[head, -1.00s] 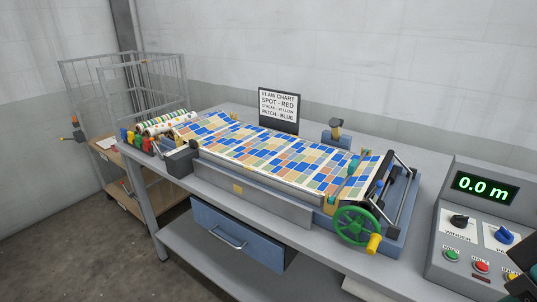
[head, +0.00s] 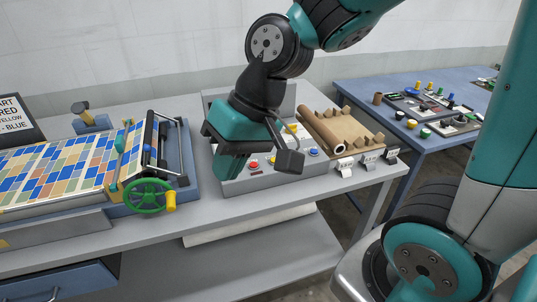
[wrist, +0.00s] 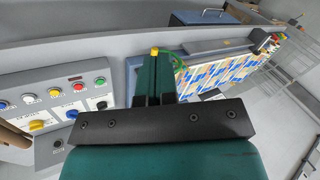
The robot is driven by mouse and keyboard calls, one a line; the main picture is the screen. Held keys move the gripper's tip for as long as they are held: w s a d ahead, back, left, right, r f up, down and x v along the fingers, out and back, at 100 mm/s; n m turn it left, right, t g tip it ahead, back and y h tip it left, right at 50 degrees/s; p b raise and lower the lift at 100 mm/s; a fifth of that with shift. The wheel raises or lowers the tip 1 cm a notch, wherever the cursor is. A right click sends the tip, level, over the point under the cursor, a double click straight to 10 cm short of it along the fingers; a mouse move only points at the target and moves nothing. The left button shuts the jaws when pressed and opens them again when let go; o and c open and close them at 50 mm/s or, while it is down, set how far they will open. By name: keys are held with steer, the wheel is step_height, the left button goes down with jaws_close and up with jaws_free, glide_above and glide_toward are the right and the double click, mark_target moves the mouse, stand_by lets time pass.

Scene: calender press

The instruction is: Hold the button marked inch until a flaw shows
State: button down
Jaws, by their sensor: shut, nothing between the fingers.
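My gripper (head: 229,172) is shut and empty, pointing down at the left end of the control panel (head: 290,185). In the wrist view its fingers (wrist: 154,62) are together, apart from the buttons at left. The panel there has a green button (wrist: 99,81), a red button (wrist: 78,87) and a yellow button (wrist: 54,92); their labels are too small to read now. The patterned sheet (head: 65,170) has blue, tan and yellow tiles; I cannot make out a flaw.
A green handwheel (head: 148,196) with a yellow handle stands left of my gripper. The flaw chart (head: 15,120) is cut off at the left edge. A brown roll (head: 322,128) lies behind the panel's right part. A blue table (head: 430,95) with more controls stands at right.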

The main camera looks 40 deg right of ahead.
steer(key=w+d+f+m+t+p, duration=0.2)
steer(key=w+d+m, duration=0.3)
steer(key=w+m, duration=0.15)
steer(key=w+d+f+m+t+p, duration=0.1)
steer(key=w+d+f+m+t, duration=0.1)
steer(key=w+d+m, duration=0.5)
steer(key=w+d+f+m+t+p, duration=0.1)
steer(key=w+d+f+m, duration=0.2)
steer(key=d+m, duration=0.2)
steer(key=w+d+f+m+t+h+p, duration=0.1)
steer(key=w+d+f+m+t, duration=0.1)
steer(key=d, duration=0.4)
steer(key=w+f+m, duration=0.1)
steer(key=m, duration=0.1)
steer(key=shift+f+m+p, duration=0.25)
steer(key=shift+m+p, duration=0.1)
steer(key=shift+f, duration=0.1)
step_height(320, 180, down, 9)
steer(key=b, duration=0.7)
steer(key=shift+r, duration=0.2)
steer(key=shift+f+b, duration=0.3)
steer(key=shift+f, duration=0.1)
